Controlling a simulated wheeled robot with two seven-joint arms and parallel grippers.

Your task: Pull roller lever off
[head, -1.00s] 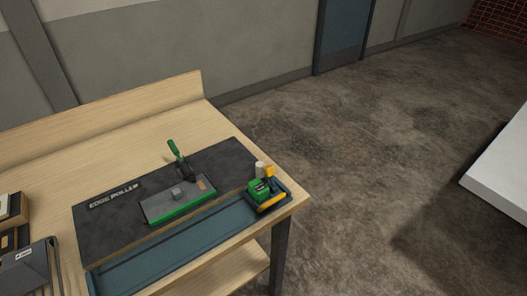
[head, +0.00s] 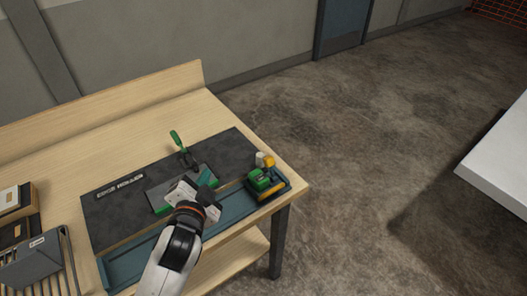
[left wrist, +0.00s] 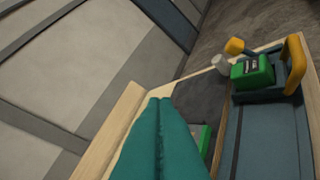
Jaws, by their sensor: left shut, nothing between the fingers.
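An upright green lever handle (head: 176,138) on a dark stem stands at the back of a grey plate with green edges (head: 160,193), on the black mat. A green roller unit (head: 262,180) with a yellow bar handle (head: 271,188) stands at the mat's right end. It also shows in the left wrist view (left wrist: 252,73), with its yellow bar (left wrist: 295,63). My left gripper (head: 209,179) is over the plate, left of the roller unit, and hides part of the plate. Its teal fingers (left wrist: 160,102) are shut and empty. My right gripper is not in view.
The black mat (head: 110,209) lies on a wooden table (head: 150,115) with a raised back board. A blue tray (head: 120,266) runs along the front. A grey rack (head: 35,262) and boxes stand at the left. Open floor lies to the right.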

